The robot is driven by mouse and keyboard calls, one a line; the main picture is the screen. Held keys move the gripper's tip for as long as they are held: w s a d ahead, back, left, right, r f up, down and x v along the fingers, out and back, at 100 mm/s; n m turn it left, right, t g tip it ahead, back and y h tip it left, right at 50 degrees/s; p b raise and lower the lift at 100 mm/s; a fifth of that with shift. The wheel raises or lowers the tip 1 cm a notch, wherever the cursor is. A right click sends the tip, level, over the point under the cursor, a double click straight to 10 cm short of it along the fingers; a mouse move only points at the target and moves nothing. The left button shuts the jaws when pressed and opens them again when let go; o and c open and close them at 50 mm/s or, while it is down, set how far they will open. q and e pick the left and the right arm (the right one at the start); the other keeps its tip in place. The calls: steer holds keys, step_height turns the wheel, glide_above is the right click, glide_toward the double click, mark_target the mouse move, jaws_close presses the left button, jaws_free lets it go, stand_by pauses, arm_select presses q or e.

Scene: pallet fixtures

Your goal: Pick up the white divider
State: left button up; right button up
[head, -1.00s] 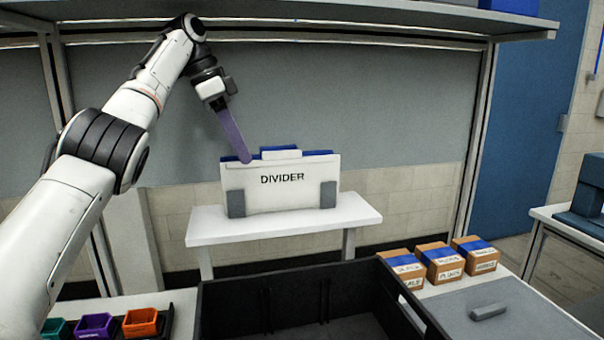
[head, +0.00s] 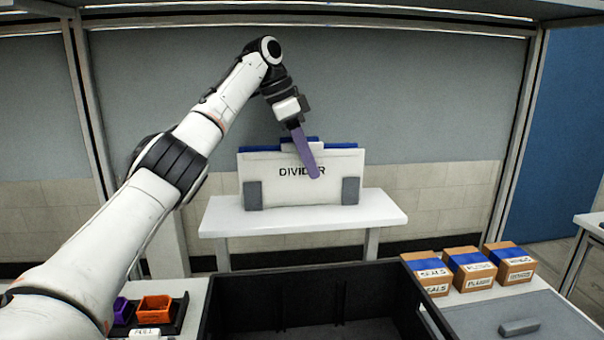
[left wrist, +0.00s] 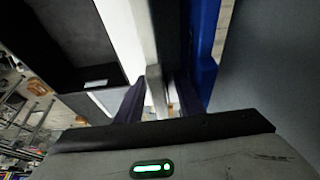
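The white divider (head: 302,192) stands upright on a small white table (head: 372,217), marked "DIVIDER", with grey blocks at its lower sides and blue along its top edge. My left gripper (head: 315,174) points down at its top middle tab. One purple finger shows in front of the panel; the other is hidden in the head view. In the left wrist view, the two purple fingers (left wrist: 160,90) are apart, with a pale edge of the divider (left wrist: 143,45) between them. I cannot tell whether they touch it. My right gripper is not in view.
A black open bin (head: 300,281) is in front of the table. Small orange (head: 155,308) and purple (head: 121,310) bins sit left of it. Boxes with blue tape (head: 468,270) and a grey bar (head: 519,327) are on the right. A grey wall panel stands behind the divider.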

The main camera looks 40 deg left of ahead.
arm_select(q)
jaws_close()
steer(key=shift+d, duration=0.1)
steer(key=shift+r, duration=0.15)
